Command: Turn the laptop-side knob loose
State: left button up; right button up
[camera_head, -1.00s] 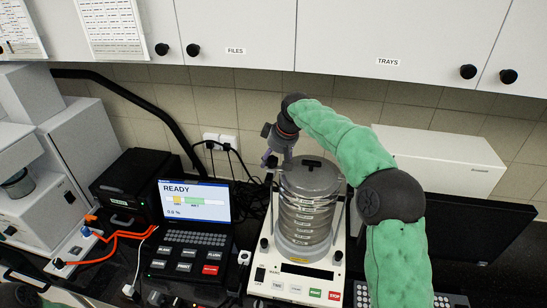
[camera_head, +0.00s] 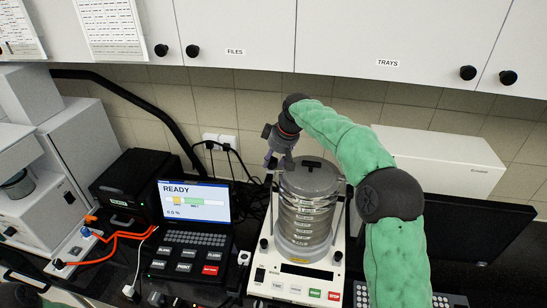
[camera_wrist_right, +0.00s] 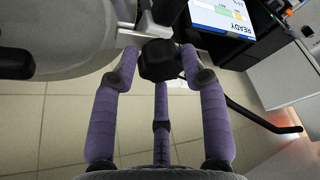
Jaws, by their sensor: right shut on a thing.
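The sieve shaker (camera_head: 297,273) stands on the bench with a stack of round sieves (camera_head: 303,213) under a clear lid with a black handle. A rod rises on each side of the stack. The laptop-side knob (camera_wrist_right: 158,60) is black and sits at the top of the left rod. My right gripper (camera_head: 273,163) comes down on it from above. In the wrist view its purple fingers (camera_wrist_right: 160,80) are shut around the knob, with the lid close by on the left. In the head view the knob is mostly hidden by the gripper. My left gripper is not in view.
The laptop (camera_head: 194,203) reads READY, left of the shaker. A black box (camera_head: 125,185) with orange cables is farther left. A white box (camera_head: 440,160) and a dark monitor (camera_head: 480,228) stand right, behind my arm. Cabinets hang above.

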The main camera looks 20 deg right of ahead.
jog(key=n+g+y+p, duration=0.1)
jog(key=n+p, duration=0.1)
jog(key=n, duration=0.1)
jog(key=n+y+p, duration=0.1)
jog(key=n+p, duration=0.1)
jog(key=n, duration=0.1)
jog(key=shift+w+d+n+g, duration=0.1)
jog(key=shift+w+n+g, duration=0.05)
jog(key=shift+n+g, duration=0.2)
jog(key=n+g+p, duration=0.1)
jog(key=n+p, duration=0.1)
jog(key=n+y+p, duration=0.1)
jog(key=n+p, duration=0.1)
jog(key=shift+w+n+g, duration=0.2)
jog(key=shift+n+g, duration=0.05)
jog(key=shift+g, duration=0.1)
jog(key=n+p, duration=0.2)
jog(key=shift+w+d+n+g, duration=0.1)
jog(key=shift+n+g, duration=0.2)
jog(key=shift+g, duration=0.1)
jog(key=shift+w+f+n+g, duration=0.15)
jog(key=shift+n+g, duration=0.55)
jog(key=shift+n, duration=1)
jog(key=o, duration=1)
jog(key=shift+o, duration=0.4)
jog(key=shift+d, duration=0.1)
